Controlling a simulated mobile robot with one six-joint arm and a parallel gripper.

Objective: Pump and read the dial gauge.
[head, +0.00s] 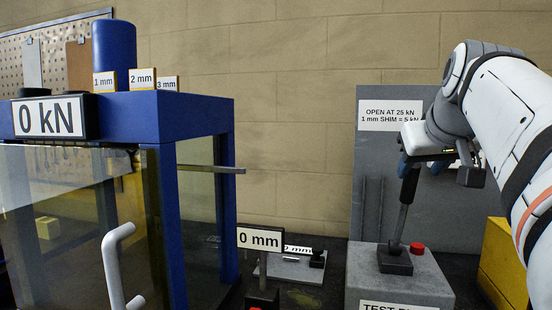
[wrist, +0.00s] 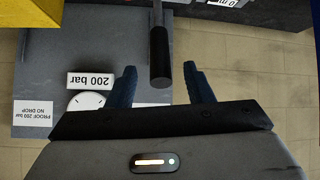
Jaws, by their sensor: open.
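The pump lever (head: 409,195) is a dark bar rising from a grey block (head: 428,270) whose sign is cut off by the lower edge. My gripper (head: 421,163) is at the lever's top end. In the wrist view its blue fingers (wrist: 163,72) stand apart, with the black lever grip (wrist: 159,52) between them and gaps on both sides. The white dial gauge (wrist: 86,101) is beside the left finger, below an upside-down "200 bar" plate (wrist: 91,81). Its lower part is hidden by my gripper, and its needle is too small to read.
A blue press frame (head: 190,115) with a "0 kN" display (head: 49,117) and a white door handle (head: 115,265) stands at left. A "0 mm" sign (head: 260,239) is in the middle. A red button (head: 417,248) sits beside the lever base. A yellow box (head: 500,265) is at right.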

